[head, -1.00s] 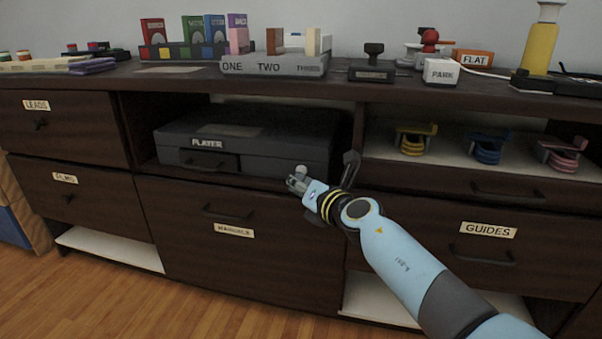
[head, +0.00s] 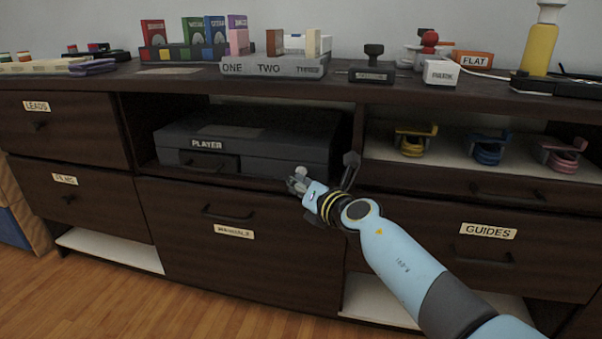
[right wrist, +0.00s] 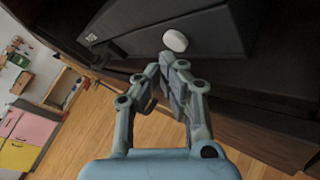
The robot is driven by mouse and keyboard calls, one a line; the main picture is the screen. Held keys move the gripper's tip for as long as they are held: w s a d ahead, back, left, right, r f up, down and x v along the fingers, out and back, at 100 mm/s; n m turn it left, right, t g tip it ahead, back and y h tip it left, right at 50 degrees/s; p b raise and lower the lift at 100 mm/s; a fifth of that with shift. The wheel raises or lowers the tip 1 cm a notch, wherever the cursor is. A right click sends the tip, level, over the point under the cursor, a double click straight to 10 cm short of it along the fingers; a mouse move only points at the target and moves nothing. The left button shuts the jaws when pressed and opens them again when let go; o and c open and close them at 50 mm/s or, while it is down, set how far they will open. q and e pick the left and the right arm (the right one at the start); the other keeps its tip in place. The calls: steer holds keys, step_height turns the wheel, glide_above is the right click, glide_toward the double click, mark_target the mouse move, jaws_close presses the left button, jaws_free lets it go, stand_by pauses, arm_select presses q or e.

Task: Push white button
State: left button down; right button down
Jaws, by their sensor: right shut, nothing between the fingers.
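The white button (right wrist: 175,40) is a small oval on the front of the dark box labelled PLAYER (head: 300,150), in the right wrist view. In the head view the button (head: 301,170) shows as a small pale round shape at the box's lower right front. My right gripper (head: 296,185) is shut and empty, right by the button. In the right wrist view its fingertips (right wrist: 168,62) point at the button, just short of it in the picture. I cannot tell whether they touch it. My left gripper is not in view.
The player sits in an open shelf bay below the countertop (head: 190,78). A drawer (head: 240,255) lies below the bay. Coloured clamp-like items (head: 487,150) stand on the shelf to the right. A white PARK block (head: 441,72) is on the countertop.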

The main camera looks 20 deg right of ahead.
stand_by(0.3)
steer(key=shift+w+d, duration=0.25)
steer(key=shift+w, duration=0.15)
stand_by(0.4)
steer(key=shift+s+a, duration=0.3)
steer(key=shift+s, duration=0.1)
steer(key=s+a, duration=0.1)
steer(key=s+a+p, duration=0.1)
steer(key=s, duration=0.1)
steer(key=s+a, duration=0.1)
steer(key=s, duration=0.1)
steer(key=shift+a+p, duration=0.15)
steer(key=shift+p, duration=0.25)
